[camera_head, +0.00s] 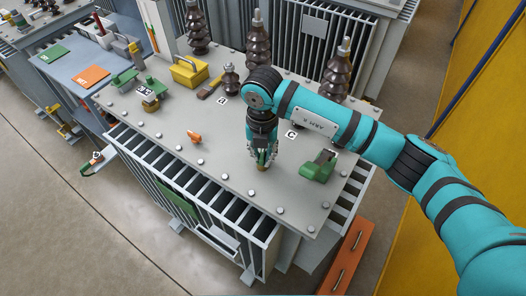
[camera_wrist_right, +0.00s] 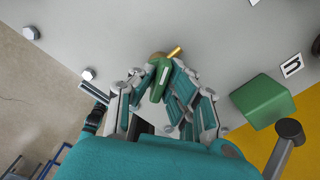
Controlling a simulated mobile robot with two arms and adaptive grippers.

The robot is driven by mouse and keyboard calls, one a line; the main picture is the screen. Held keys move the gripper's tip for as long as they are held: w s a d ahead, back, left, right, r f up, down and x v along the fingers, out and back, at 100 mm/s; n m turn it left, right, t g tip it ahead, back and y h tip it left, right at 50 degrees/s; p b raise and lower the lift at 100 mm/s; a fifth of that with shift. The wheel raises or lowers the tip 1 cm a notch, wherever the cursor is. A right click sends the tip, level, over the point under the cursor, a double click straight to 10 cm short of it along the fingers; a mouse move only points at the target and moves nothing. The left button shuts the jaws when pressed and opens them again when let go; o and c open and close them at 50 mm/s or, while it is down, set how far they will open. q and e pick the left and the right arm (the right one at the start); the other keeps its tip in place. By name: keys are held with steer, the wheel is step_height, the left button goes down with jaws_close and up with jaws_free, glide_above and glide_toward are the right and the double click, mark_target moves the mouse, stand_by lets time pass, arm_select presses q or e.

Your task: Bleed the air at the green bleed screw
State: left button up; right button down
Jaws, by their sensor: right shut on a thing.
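My right gripper (camera_head: 262,158) is low over the grey transformer lid (camera_head: 235,175), near its front edge. In the right wrist view its fingers (camera_wrist_right: 168,100) are closed around a small green piece (camera_wrist_right: 158,78) that looks like the green bleed screw. A brass stub (camera_wrist_right: 174,52) sticks out beside it. In the head view the fingers hide most of this piece, and only a brass-coloured tip (camera_head: 262,167) shows below them. I cannot tell if it stands fixed on the lid. My left gripper is not in view.
A green block-like fitting (camera_head: 318,167) stands right of the gripper, near label c. A small orange piece (camera_head: 194,137) lies to the left. Dark bushings (camera_head: 336,75), a yellow toolbox (camera_head: 188,71) and green fittings (camera_head: 124,80) stand farther back. The lid's front has bolts along its edge.

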steer(key=shift+f+n+b, duration=0.15)
steer(key=shift+n+b, duration=0.5)
steer(key=shift+n, duration=0.05)
steer(key=shift+n+b, duration=0.45)
steer(key=shift+n, duration=0.25)
steer(key=shift+r, duration=0.2)
stand_by(4.1)
steer(key=shift+m, duration=1.2)
